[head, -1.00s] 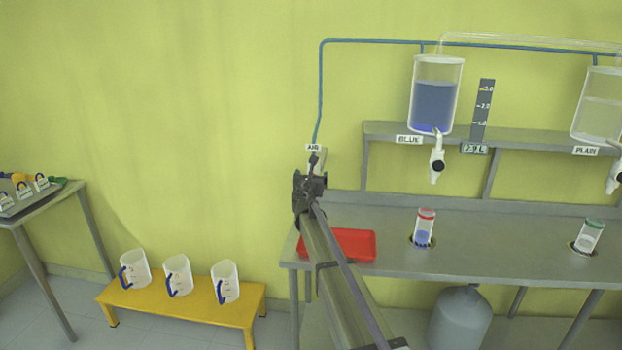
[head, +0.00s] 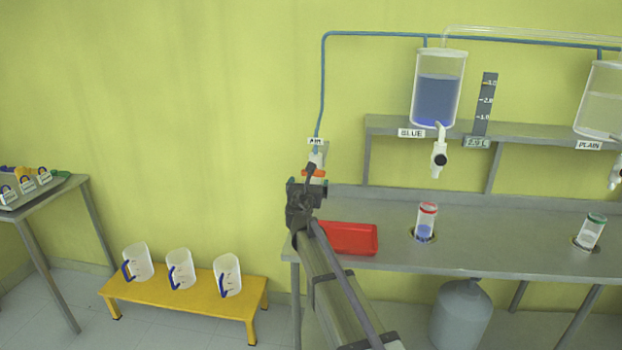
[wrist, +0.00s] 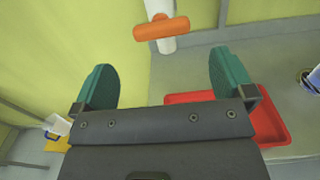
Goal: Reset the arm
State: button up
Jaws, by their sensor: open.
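My gripper (wrist: 162,88) is open and empty in the wrist view, its two green-padded fingers wide apart. Ahead of it, the orange handle (wrist: 161,28) of a white valve shows beyond the fingertips, apart from both fingers. In the head view my arm reaches up from the bottom, and its dark wrist is at the left end of the grey bench (head: 480,240). The orange handle (head: 314,173) shows just above the wrist there, under the AIR label (head: 316,141). The fingers are mostly hidden or too small to make out in the head view.
A red tray (head: 350,239) lies on the bench close to the arm. A blue-filled vessel (head: 437,95) and a plain one (head: 601,105) hang above capped bottles (head: 425,223). Several pitchers (head: 181,272) sit on a yellow stool (head: 185,302). The wall space at left is clear.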

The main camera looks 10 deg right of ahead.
jog(key=shift+s, duration=0.15)
jog(key=s+d+f+m+g+h, duration=0.1)
jog(key=s+d+f+m+g, duration=0.15)
jog(key=s+m, duration=0.35)
jog(key=s+d+f+m+g+h+p, duration=0.1)
jog(key=s+d+f+m+g, duration=0.2)
jog(key=m, duration=0.5)
jog(key=s+d+f+m+g+h, duration=0.1)
jog(key=s+d+f+m+g, duration=0.15)
jog(key=s+m, duration=0.4)
jog(key=s+a+f+m+g+y+p, duration=0.2)
jog(key=s+m+g+y, duration=0.2)
jog(key=s, duration=0.9)
jog(key=s+a+f+m+g+y+p, duration=0.2)
jog(key=s+m+g+y, duration=0.2)
jog(key=s+m, duration=0.4)
jog(key=s+g, duration=0.1)
jog(key=s, duration=0.4)
jog(key=shift+a, duration=0.4)
